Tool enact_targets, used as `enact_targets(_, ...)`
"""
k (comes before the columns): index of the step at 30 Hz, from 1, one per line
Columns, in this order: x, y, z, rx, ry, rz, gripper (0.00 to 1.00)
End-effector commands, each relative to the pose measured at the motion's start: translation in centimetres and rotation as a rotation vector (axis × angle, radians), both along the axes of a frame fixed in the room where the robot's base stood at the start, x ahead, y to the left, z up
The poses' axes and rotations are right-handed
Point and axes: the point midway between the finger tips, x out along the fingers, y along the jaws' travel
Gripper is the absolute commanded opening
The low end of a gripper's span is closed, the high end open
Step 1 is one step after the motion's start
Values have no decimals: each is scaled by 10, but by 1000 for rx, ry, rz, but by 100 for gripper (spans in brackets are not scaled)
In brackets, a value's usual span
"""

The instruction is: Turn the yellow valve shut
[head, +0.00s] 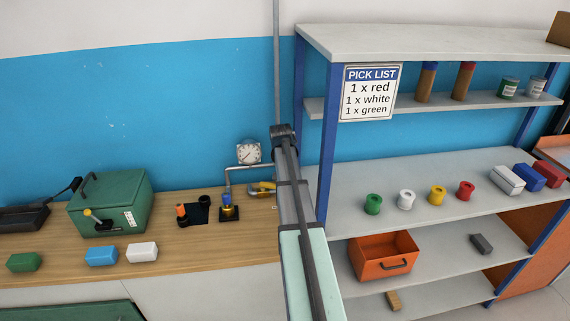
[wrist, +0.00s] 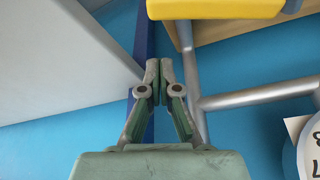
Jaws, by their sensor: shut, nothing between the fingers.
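The yellow valve handle (head: 262,188) shows in the head view beside the grey pipe (head: 240,168), just left of my arm. In the wrist view the yellow handle (wrist: 215,9) is large at the top edge, partly cut off, with the pipe (wrist: 255,96) below it. My gripper (wrist: 152,70) is shut and empty, its fingertips together, left of the pipe and apart from the handle in the picture. In the head view my arm hides the fingers and perhaps part of the valve.
A pressure gauge (head: 248,152) sits above the pipe. The wooden bench (head: 60,240) holds a green box (head: 110,203) and several blocks. A shelf unit (head: 325,150) stands close right of my arm, with coloured spools and an orange bin (head: 385,256). Its pale panel (wrist: 55,60) fills the wrist view's left.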

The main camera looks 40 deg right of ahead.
Motion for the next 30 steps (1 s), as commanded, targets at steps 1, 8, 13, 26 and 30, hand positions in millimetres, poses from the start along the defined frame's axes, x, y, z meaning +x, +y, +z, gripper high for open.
enact_targets(1,2,-2,-6,1,2,0,0)
enact_targets(8,-19,24,-4,0,0,0,0)
enact_targets(13,-23,30,-6,-1,-1,-1,0)
enact_targets(26,-24,29,-6,0,0,-5,0)
enact_targets(30,-31,22,-6,0,0,-38,0)
